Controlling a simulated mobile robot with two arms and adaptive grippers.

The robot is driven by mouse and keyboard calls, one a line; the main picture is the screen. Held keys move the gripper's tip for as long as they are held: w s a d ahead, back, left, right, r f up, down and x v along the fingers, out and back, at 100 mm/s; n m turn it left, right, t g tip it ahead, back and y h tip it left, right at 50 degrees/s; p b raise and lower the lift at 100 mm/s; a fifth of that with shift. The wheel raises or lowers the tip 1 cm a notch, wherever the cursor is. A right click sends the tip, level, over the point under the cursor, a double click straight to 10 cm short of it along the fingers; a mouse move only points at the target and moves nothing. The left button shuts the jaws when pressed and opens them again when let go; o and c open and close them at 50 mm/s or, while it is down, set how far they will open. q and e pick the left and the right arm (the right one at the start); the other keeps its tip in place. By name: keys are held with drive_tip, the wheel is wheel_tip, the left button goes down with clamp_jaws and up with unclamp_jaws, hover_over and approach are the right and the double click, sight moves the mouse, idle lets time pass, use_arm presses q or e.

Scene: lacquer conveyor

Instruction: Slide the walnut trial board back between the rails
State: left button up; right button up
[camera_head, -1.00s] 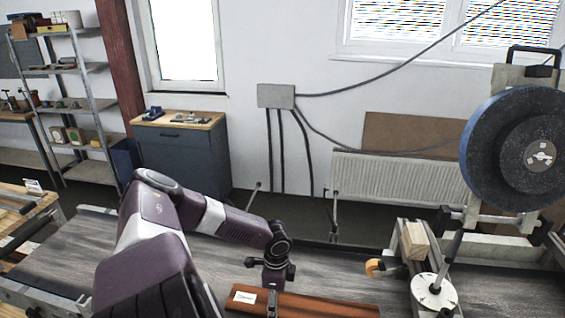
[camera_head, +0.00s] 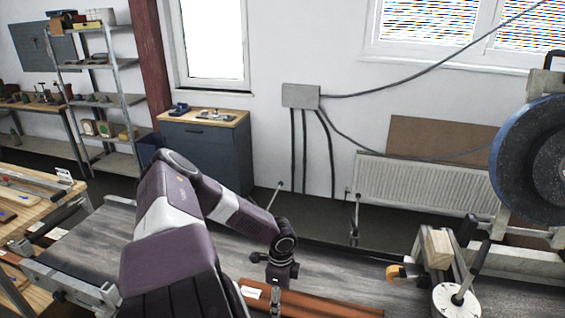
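A reddish-brown board (camera_head: 325,306) with a white label (camera_head: 250,292) lies at the bottom edge, on the grey, wood-grained conveyor surface. It looks like the walnut board, but the frame cuts it off and I cannot read the label. My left arm comes in from the lower left. Its gripper (camera_head: 276,294) points down at the board, just right of the label. The fingertips are small and dark against the board, so I cannot tell whether they grip it. I cannot make out clearly where the rails run. My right gripper is not in view.
A large blue-rimmed wheel (camera_head: 540,160) stands at the right. Below it are a wooden block (camera_head: 436,248) and a white round plate with a lever (camera_head: 456,300). A workbench (camera_head: 30,215) stands at the left. The conveyor surface (camera_head: 85,250) left of my arm is bare.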

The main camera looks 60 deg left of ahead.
use_arm(q)
drive_tip(key=o, duration=1.3)
drive_tip(key=shift+o, duration=0.2)
drive_tip(key=shift+s, duration=0.1)
wheel_tip(320, 180, up, 12)
drive_tip(key=shift+f, duration=0.1)
